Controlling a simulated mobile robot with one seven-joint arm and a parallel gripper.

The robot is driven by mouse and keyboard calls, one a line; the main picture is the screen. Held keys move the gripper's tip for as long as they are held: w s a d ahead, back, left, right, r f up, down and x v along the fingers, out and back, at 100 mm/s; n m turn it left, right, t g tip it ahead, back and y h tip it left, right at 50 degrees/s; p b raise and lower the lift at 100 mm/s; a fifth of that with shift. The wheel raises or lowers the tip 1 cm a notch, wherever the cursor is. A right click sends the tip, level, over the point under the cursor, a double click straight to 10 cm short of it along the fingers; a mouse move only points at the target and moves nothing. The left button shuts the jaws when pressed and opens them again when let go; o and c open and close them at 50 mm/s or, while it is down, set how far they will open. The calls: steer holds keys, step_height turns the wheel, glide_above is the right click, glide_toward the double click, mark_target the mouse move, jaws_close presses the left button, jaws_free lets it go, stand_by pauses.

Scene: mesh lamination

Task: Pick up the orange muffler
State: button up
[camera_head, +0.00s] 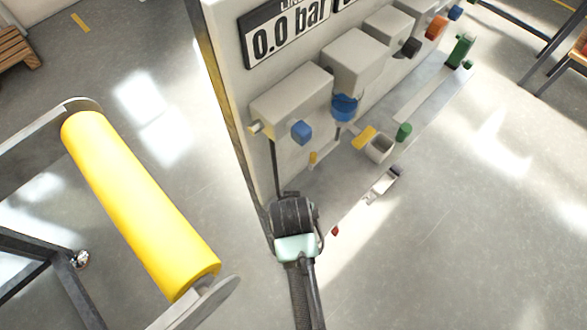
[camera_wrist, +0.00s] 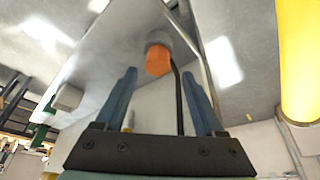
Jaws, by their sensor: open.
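The orange muffler (camera_wrist: 158,61) shows in the wrist view as a short, faceted orange piece with a grey round end behind it. It lies just beyond and between the two blue fingertips of my gripper (camera_wrist: 156,72). The fingers are apart and nothing is held between them. A gap or contact with the muffler cannot be judged from this angle. In the head view my wrist stands at the near lower corner of the grey panel, and the fingers are hidden. Another orange part (camera_head: 437,27) sits on a far block of that panel.
The grey panel (camera_head: 228,60) carries several blocks with coloured fittings. A blue fitting (camera_head: 344,107), a green cylinder (camera_head: 404,131) and a grey cup (camera_head: 380,148) are along it. A thin dark rod (camera_wrist: 178,95) runs near the fingers. A yellow roller (camera_head: 140,205) stands left.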

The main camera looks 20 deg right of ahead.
steer(key=shift+d+p+x, duration=0.1)
steer(key=shift+p+x, duration=0.2)
steer(key=shift+x, duration=1)
steer(key=shift+d+p+x, duration=0.15)
steer(key=shift+p+x, duration=0.1)
steer(key=shift+x, duration=1.1)
steer(key=shift+r, duration=0.1)
jaws_close()
